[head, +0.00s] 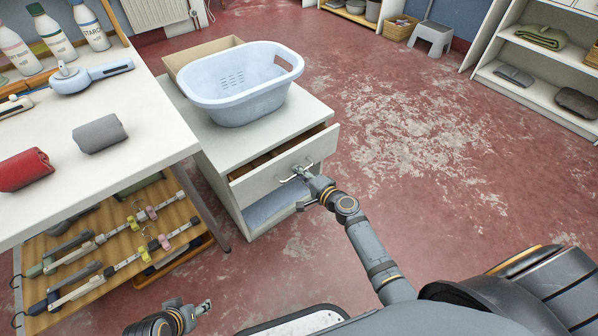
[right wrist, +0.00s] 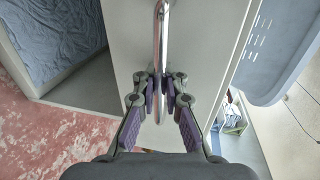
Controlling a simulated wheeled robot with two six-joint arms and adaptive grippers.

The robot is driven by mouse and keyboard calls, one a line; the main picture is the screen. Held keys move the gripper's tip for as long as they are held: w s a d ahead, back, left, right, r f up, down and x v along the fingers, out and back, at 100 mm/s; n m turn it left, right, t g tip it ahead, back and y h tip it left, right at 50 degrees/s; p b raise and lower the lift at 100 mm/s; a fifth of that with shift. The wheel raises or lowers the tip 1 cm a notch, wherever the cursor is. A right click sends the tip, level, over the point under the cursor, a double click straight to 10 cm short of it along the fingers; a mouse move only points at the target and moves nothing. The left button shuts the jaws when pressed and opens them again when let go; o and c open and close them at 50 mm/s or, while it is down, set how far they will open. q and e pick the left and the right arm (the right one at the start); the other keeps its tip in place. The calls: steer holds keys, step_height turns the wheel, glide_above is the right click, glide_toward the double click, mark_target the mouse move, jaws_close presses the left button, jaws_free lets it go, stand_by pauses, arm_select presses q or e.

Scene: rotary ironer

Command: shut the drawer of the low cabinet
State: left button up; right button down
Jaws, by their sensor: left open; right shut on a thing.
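The low white cabinet (head: 228,205) stands right of the table. Its drawer (head: 262,181) is pulled out part way, and a dark gap shows behind the drawer front. My right gripper (head: 299,173) is shut on the drawer's metal handle (head: 309,160). In the right wrist view, the fingers of my right gripper (right wrist: 160,92) sit on both sides of the shiny handle bar (right wrist: 161,38), with the pale drawer front (right wrist: 198,45) behind it. My left gripper (head: 207,306) is open and empty at the bottom left of the head view, away from the cabinet.
Open red floor (head: 420,190) lies to the right. Below the drawer is an open compartment with blue cloth (head: 272,207).

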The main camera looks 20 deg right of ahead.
mark_target(293, 165)
steer(key=x, duration=0.2)
steer(key=r+b+x, duration=0.1)
steer(key=x, duration=0.1)
steer(key=shift+w+f, duration=0.1)
steer(key=shift+w, duration=0.15)
arm_select(q)
steer(key=shift+d+f+t, duration=0.2)
steer(key=shift+f+t, duration=0.1)
steer(key=shift+f, duration=0.2)
arm_select(e)
steer(key=c, duration=1.7)
jaws_free()
arm_select(q)
steer(key=shift+w, duration=0.1)
arm_select(e)
steer(key=shift+s, duration=0.2)
steer(key=v, duration=1.1)
steer(key=shift+s, duration=0.25)
